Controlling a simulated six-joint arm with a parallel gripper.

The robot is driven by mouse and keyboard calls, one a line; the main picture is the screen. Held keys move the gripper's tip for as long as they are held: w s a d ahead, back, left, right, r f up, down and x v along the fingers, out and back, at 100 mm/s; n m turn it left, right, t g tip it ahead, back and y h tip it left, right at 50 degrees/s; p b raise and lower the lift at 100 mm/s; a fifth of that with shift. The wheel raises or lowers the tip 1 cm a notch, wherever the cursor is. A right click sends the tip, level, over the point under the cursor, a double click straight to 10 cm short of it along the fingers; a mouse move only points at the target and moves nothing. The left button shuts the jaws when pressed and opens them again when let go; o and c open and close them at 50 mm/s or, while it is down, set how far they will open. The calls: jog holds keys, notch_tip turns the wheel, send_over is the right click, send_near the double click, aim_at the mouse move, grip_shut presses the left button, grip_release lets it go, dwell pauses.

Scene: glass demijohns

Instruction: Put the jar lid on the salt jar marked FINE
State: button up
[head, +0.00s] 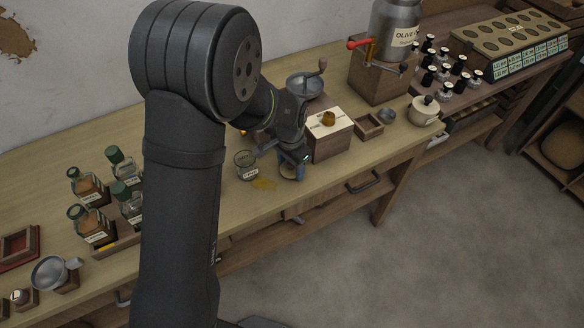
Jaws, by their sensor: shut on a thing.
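An open glass jar (246,165) with a pale label stands upright near the front edge of the workbench. The label is too small to read surely as FINE. My gripper (291,173) is low over the bench just right of this jar, pointing down and apart from it. It is shut on a small pale round thing, which looks like the jar lid (289,172). The fingers partly hide it, and I cannot tell whether it touches the bench.
A wooden grinder box (328,141) stands close right of my gripper. Several green-topped jars (120,165) stand at left, with a metal scoop (50,272) nearer. A lidded pot (424,110) stands farther right.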

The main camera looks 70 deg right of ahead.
jog(key=shift+r, duration=0.4)
jog(key=shift+r, duration=3.1)
jog(key=w+a+r+n, duration=0.4)
jog(key=w+r+n, duration=0.2)
jog(key=w, duration=0.6)
jog(key=shift+a+r, duration=0.15)
jog(key=shift+r, duration=0.45)
jog(key=shift+f, duration=0.1)
jog(key=shift+f, duration=3)
jog(key=shift+f, duration=0.5)
